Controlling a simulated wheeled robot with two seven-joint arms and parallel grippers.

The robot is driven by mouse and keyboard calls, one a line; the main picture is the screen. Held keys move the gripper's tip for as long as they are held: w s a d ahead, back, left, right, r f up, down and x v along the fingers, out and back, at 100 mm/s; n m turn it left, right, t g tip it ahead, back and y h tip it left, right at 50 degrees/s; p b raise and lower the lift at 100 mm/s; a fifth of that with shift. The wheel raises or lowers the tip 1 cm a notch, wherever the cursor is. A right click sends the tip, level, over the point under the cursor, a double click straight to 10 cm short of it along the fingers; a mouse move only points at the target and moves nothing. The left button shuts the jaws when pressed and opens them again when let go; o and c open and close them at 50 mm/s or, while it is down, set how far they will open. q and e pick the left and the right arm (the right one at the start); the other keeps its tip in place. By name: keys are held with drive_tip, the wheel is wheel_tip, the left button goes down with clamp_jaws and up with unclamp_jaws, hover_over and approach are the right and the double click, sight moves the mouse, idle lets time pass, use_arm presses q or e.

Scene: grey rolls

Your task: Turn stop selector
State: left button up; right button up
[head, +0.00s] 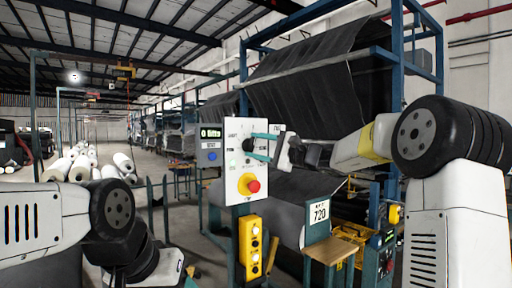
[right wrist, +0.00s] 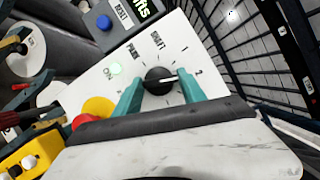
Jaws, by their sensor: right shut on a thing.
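The stop selector is a round black knob (right wrist: 158,80) with a white pointer line, on a white control panel (head: 234,128). In the right wrist view the pointer line aims to the right, towards the printed 2. My right gripper (right wrist: 160,93) has its teal fingers on both sides of the knob and is shut on it. In the head view the right gripper (head: 258,147) reaches the panel from the right and partly hides the knob. My left gripper (head: 186,278) is low at the left, cut by the bottom edge, and its jaws are unclear.
Below the knob is a red button (head: 252,186) on a yellow base. A grey box with a lit display (head: 211,133) and blue button is left of the panel. A yellow button box (head: 250,246) hangs below. A dark roll machine (head: 310,80) stands behind.

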drive_tip(key=shift+r, duration=0.1)
idle(0.3)
drive_tip(key=o, duration=1.3)
drive_tip(key=shift+o, duration=0.2)
drive_tip(key=v, duration=0.8)
